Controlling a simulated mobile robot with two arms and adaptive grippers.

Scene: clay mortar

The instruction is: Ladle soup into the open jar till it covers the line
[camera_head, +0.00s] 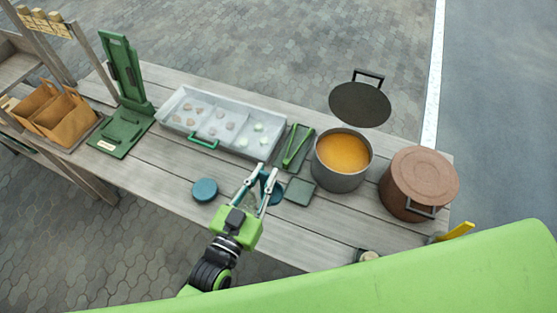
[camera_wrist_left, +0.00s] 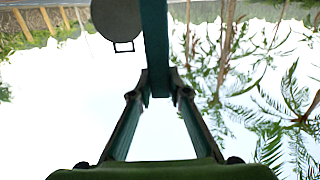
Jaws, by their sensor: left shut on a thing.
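The pot (camera_head: 329,172) of orange soup (camera_head: 343,153) stands uncovered on the table's right half. My left gripper (camera_head: 265,174) is left of the pot, shut on a dark teal thing (camera_head: 274,194), probably the ladle. In the left wrist view a straight teal bar (camera_wrist_left: 154,45) runs up from between the fingertips of my left gripper (camera_wrist_left: 158,90). The ladle's bowl is hard to make out. A small pale round top (camera_head: 369,255) shows at the front edge, mostly hidden by my green body; I cannot tell whether it is the open jar. No fill line shows. My right gripper is out of view.
A dark lid (camera_head: 360,104) is behind the pot, a brown lidded pot (camera_head: 418,183) right of it. A blue disc (camera_head: 205,190) lies left of my gripper. The front-right planks are mostly clear.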

